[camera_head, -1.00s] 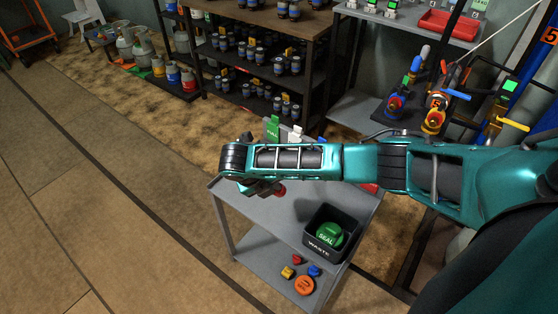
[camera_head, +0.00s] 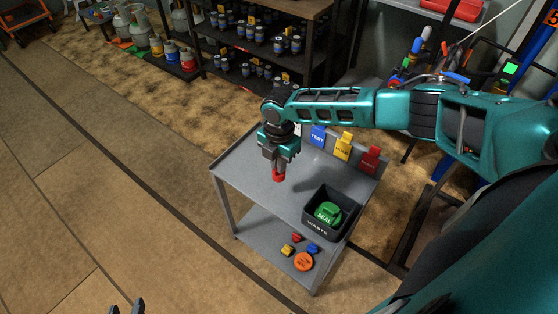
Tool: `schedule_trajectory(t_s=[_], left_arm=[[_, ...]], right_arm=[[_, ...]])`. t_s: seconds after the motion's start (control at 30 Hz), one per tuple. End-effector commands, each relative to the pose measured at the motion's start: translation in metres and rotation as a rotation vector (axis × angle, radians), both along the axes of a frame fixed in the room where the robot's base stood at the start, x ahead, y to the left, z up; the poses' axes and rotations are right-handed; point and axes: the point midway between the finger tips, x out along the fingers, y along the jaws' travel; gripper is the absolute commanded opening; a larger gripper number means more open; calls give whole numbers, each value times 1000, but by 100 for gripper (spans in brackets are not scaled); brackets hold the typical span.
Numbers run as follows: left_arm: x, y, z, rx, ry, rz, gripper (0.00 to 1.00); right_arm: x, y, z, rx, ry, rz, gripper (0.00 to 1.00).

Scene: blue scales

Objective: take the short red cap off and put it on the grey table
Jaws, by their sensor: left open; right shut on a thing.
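My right gripper (camera_head: 279,167) points down over the top of the grey table (camera_head: 243,173), near its middle. It is shut on the short red cap (camera_head: 278,176), which shows just below the fingers. I cannot tell whether the cap touches the tabletop or hangs slightly above it. My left gripper (camera_head: 126,308) shows only its fingertips at the bottom left edge; they are apart and empty, over the floor.
A black waste bin (camera_head: 346,234) with a green seal (camera_head: 328,213) inside stands on the table's right front. Blue, yellow and red tags (camera_head: 343,147) stand along the back edge. The lower shelf holds an orange disc (camera_head: 303,262) and small coloured pieces. The left tabletop is clear.

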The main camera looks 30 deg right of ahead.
Motion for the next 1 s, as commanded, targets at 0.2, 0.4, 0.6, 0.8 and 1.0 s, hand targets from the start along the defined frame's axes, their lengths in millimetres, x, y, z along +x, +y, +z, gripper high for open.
schedule_trajectory(t_s=[0.2, 0.4, 0.6, 0.8, 1.0], left_arm=[[5, -15, -16, -27, 0, -23, 43], [16, -24, -14, -45, -19, -39, 43], [19, -29, -16, -50, -23, -48, 43], [20, -29, -16, -50, -26, -51, 43], [20, -29, -16, -51, -26, -50, 43]], right_arm=[[0, 0, -33, 0, 0, 1, 0], [0, 0, -54, 1, 1, 0, 0], [0, 0, -71, 0, 1, 1, 0], [0, 0, -77, 0, 0, 2, 0], [0, 0, -78, 0, 0, 2, 0]])
